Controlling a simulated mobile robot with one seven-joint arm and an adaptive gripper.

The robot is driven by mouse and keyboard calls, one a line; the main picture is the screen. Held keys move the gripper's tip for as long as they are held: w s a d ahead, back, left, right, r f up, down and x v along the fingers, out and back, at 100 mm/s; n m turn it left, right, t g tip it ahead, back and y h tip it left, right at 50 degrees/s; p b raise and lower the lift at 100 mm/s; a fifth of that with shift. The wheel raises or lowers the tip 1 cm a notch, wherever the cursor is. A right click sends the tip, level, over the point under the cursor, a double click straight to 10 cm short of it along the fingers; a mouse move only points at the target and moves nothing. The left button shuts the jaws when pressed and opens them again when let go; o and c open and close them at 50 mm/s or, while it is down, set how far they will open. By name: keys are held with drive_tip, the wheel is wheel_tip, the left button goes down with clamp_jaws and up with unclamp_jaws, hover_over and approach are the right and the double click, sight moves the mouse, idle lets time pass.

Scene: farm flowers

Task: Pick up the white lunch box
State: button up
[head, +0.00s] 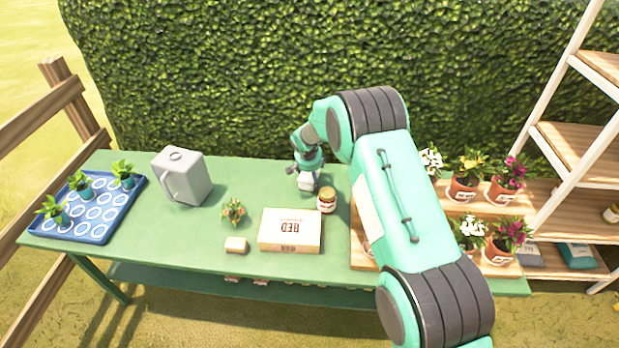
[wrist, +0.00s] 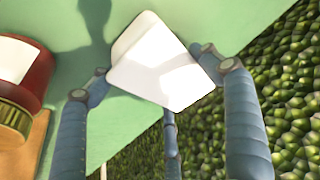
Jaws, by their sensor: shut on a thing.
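The white lunch box (wrist: 165,62) is a small, plain white box with rounded edges. In the wrist view it sits tilted between the blue-grey fingers of my gripper (wrist: 166,80), which are shut on it from both sides. A third finger shows below it. In the head view my gripper (head: 306,170) is over the back part of the green table, and the lunch box (head: 307,184) shows partly below it. The arm and fingers hide some of the box. I cannot tell whether its underside touches the table.
A cardboard box (head: 290,231), a small plant (head: 233,211), a beige block (head: 236,245) and a grey watering can (head: 182,177) are on the table (head: 130,245). Potted flowers (head: 463,189) stand at right. A hedge (head: 230,75) rises behind.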

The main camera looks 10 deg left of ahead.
drive_tip(key=shift+r, duration=0.15)
drive_tip(key=shift+r+p, duration=0.15)
drive_tip(key=shift+p, duration=0.3)
wheel_tip(320, 180, up, 10)
drive_tip(key=shift+p, duration=1.05)
